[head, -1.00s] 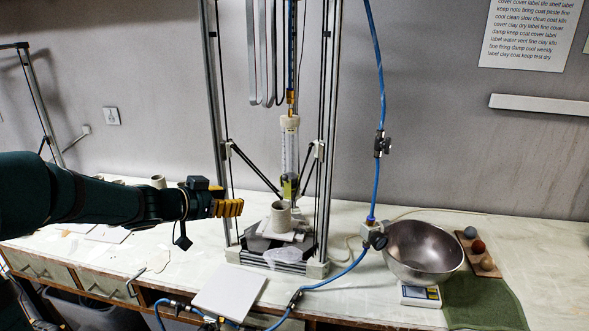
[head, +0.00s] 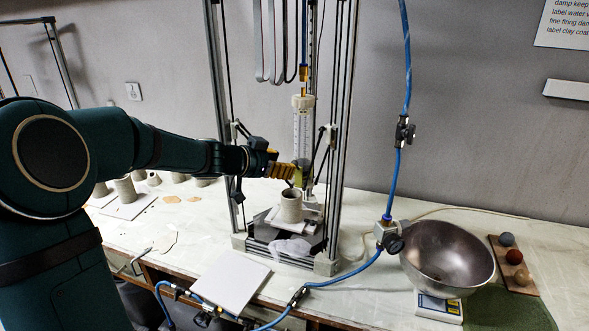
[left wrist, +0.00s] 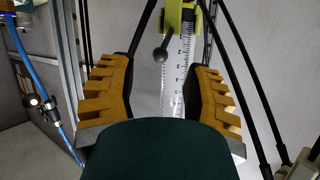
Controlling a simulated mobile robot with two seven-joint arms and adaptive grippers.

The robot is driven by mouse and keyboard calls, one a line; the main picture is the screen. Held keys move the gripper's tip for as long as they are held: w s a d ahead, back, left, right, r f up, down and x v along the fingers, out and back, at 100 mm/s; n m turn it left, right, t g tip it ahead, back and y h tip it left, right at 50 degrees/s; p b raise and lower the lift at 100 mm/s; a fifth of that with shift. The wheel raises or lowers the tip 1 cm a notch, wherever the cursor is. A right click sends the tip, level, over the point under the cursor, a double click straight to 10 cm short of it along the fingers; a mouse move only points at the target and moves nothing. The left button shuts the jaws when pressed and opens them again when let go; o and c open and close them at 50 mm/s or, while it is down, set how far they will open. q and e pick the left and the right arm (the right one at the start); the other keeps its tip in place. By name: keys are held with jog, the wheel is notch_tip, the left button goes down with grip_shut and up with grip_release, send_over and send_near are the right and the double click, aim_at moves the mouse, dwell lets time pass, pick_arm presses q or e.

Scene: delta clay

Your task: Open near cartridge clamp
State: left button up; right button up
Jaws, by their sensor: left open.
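The clear cartridge (head: 302,128) with a printed scale hangs upright in the printer frame, and its scale also shows in the left wrist view (left wrist: 185,62). A yellow-green clamp (left wrist: 181,18) sits on the cartridge. A dark lever with a round ball knob (left wrist: 161,54) sticks out from it, between my fingers in the picture. My left gripper (head: 288,172), with ridged orange fingers, is open beside the lower part of the cartridge. In the left wrist view the open fingers (left wrist: 160,85) hold nothing. My right gripper is out of view.
A clay pot (head: 291,206) stands on the printer's bed just below my gripper. Dark diagonal struts and metal posts (head: 340,130) surround the cartridge. A blue hose (head: 396,175) hangs to the right. A steel bowl (head: 447,258) sits on a scale, and a white tile (head: 230,281) lies in front.

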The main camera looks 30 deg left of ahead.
aim_at(296, 174)
pick_arm(q)
jog(key=b+x, duration=0.1)
jog(key=x, duration=0.4)
grip_shut()
